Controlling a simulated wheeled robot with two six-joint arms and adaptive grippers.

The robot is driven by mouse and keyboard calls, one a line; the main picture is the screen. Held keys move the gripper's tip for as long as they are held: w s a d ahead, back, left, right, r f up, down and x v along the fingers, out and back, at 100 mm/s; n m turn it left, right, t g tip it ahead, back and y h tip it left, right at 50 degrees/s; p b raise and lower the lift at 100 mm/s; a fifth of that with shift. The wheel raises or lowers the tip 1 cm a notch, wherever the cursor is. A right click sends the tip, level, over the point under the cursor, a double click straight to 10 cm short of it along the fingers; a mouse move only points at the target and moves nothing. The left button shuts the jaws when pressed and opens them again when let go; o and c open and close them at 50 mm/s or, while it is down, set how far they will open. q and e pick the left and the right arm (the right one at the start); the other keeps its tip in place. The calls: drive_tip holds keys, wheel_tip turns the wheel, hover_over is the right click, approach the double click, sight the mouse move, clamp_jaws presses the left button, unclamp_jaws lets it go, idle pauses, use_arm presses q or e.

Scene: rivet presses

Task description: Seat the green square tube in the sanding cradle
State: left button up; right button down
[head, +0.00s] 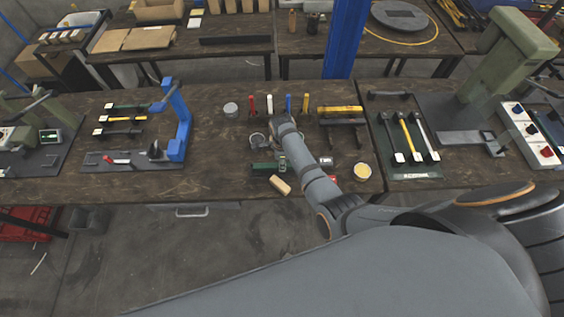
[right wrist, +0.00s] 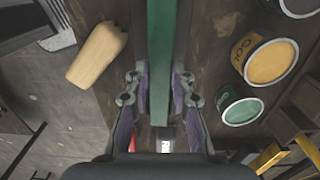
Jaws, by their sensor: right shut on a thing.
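The green square tube (right wrist: 161,60) runs between the fingers of my right gripper (right wrist: 155,90) in the right wrist view. The right gripper is shut on it. In the head view the tube (head: 263,168) shows as a dark green bar near the front of the middle bench, left of my right gripper (head: 282,162). My forearm and wrist hide part of the gripper and tube there. I cannot tell for sure which thing is the sanding cradle; dark stands (head: 360,138) lie to the right of my right arm. My left gripper is not in view.
A wooden block (right wrist: 97,52) lies by the bench's front edge. A yellow tin (head: 362,171) stands further right. Upright markers (head: 288,103) stand behind. A blue press (head: 178,120) stands to the left.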

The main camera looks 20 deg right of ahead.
drive_tip(key=shift+f+b, duration=0.35)
drive_tip(key=shift+f, duration=0.35)
drive_tip(key=c, duration=1.1)
unclamp_jaws()
wheel_tip(320, 180, up, 12)
drive_tip(key=shift+r, duration=0.1)
drive_tip(key=shift+s+d, duration=0.1)
